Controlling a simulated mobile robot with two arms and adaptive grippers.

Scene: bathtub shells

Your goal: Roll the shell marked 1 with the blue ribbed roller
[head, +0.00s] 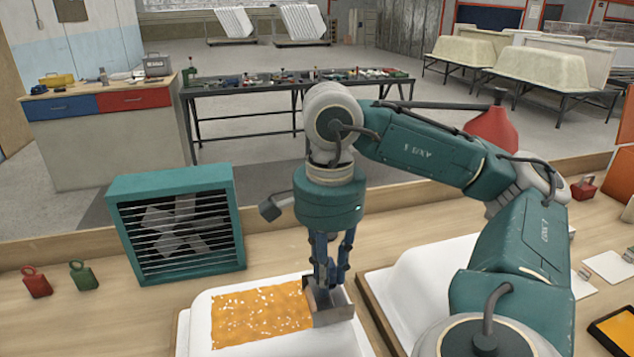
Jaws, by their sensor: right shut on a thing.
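A white shell (197,338) stands at the front with an orange, white-speckled patch (255,315) on its top. No number is readable on it. A second white shell (420,285) stands to its right, partly behind my right arm. My right gripper (328,278) points down at the right edge of the orange patch. It is shut on a tool with a grey, flat-looking lower end (330,308), which is at or just above the patch; contact cannot be told. Ribs are not clear, so I cannot tell whether this is the blue ribbed roller. My left gripper is not in view.
A teal fan box (177,222) stands behind the patched shell. A red padlock (36,281) and a green one (83,277) lie at left. A red bottle-shaped thing (492,128) stands behind my right arm. A dark-framed orange tablet (617,330) lies at right.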

